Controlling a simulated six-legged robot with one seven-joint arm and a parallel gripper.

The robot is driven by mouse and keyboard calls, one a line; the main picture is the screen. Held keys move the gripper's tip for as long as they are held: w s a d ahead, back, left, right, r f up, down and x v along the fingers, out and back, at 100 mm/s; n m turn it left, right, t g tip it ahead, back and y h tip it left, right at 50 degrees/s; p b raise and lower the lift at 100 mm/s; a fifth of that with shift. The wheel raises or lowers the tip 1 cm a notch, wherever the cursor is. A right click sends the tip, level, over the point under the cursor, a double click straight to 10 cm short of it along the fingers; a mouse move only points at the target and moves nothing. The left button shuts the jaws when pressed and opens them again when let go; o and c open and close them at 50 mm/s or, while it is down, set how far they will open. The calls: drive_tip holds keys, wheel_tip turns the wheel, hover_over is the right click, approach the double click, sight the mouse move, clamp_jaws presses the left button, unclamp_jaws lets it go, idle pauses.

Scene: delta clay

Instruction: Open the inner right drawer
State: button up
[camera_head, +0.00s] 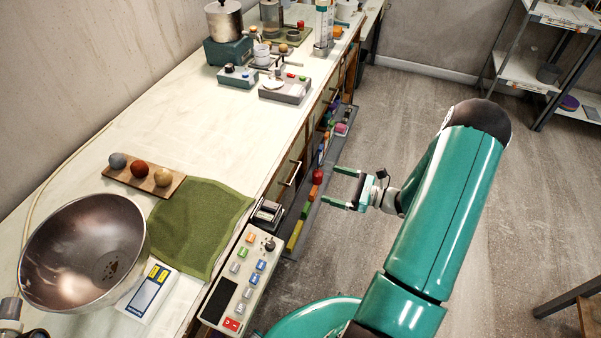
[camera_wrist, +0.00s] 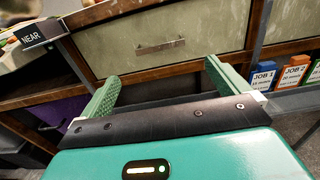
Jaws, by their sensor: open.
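My gripper (camera_head: 330,186) is open and empty beside the front of the workbench, its two green fingers pointing at the bench. In the wrist view my gripper (camera_wrist: 161,71) faces a pale, worn drawer front (camera_wrist: 195,28) framed in brown wood. A slim metal bar handle (camera_wrist: 160,47) lies across that front, beyond the fingertips and roughly between them, apart from both. The drawer looks shut. In the head view a bar handle (camera_head: 291,173) shows on the bench front, left of my gripper. I cannot tell from a label whether this is the inner right drawer.
A "NEAR" sign (camera_wrist: 44,35) sticks out at upper left in the wrist view. Labelled job boxes (camera_wrist: 291,74) stand at right. A low shelf of coloured items (camera_head: 317,178) runs along the bench. A control panel (camera_head: 240,281) sits at the bench edge. The floor (camera_head: 395,110) behind my gripper is clear.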

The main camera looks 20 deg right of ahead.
sight(296, 174)
drive_tip(key=x, duration=1)
drive_tip(key=shift+w+a, duration=0.2)
drive_tip(key=shift+a, duration=0.1)
drive_tip(key=c, duration=1.1)
drive_tip(key=v, duration=2.7)
drive_tip(key=shift+s, duration=0.25)
drive_tip(key=shift+d+r, duration=0.1)
drive_tip(key=shift+r, duration=0.05)
drive_tip(key=o, duration=1.1)
drive_tip(key=v, duration=1.3)
drive_tip(key=shift+s+d, duration=0.25)
drive_tip(key=shift+s, duration=0.05)
